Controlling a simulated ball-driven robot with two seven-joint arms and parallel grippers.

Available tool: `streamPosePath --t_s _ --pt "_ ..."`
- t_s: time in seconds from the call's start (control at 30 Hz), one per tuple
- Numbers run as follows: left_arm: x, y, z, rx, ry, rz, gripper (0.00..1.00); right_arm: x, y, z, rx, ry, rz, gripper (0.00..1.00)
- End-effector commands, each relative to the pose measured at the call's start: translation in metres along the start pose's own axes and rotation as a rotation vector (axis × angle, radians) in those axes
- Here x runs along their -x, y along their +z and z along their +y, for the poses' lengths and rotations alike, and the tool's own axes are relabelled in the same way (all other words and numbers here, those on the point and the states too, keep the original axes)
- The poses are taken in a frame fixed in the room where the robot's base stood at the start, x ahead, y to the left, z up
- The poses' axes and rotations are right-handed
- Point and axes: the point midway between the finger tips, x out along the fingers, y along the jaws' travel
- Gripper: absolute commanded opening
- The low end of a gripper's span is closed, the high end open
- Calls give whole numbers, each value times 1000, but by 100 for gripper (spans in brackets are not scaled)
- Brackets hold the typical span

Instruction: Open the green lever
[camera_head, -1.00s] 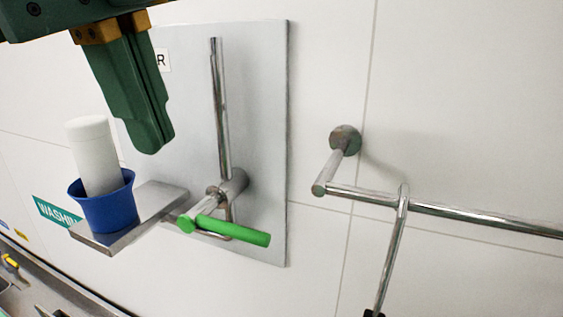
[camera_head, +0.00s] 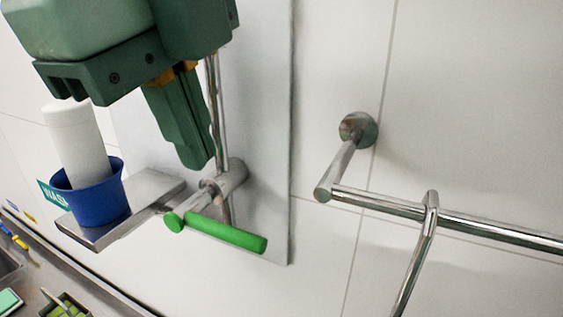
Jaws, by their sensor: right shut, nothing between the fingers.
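The green lever (camera_head: 225,234) is a green rod on a chrome valve fitting (camera_head: 226,180) with a vertical pipe, mounted on a grey wall plate (camera_head: 262,130). The lever points to the right and slightly down, with a round green knob at its left end. My right gripper (camera_head: 197,166) comes in from the upper left, pointing down. Its dark green fingers are shut and empty. The fingertips show above the lever, near the fitting and in front of part of the pipe; I see no contact with the lever. My left gripper is not in view.
A blue cup (camera_head: 92,192) holding a white cylinder (camera_head: 76,143) stands on a metal shelf (camera_head: 150,190) left of the lever. A chrome rail (camera_head: 470,228) with a hanging hook (camera_head: 420,250) is on the right. A counter with small items lies at the lower left.

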Motion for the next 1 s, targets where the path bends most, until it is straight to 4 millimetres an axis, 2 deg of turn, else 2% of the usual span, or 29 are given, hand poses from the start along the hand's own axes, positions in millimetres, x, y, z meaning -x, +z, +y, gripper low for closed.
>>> streamPosePath --t_s 0.03,0.2,0.4,0.6,1.0 --pt "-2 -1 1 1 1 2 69 -12 0 0 3 3 4 0" --pt "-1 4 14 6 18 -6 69 -47 -1 0 2 3 3 0" --pt "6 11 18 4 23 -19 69 -75 0 0 0 2 3 0" --pt "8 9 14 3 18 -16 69 -88 0 0 0 0 0 0" --pt "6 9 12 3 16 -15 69 -90 0 -1 -2 0 -6 0"
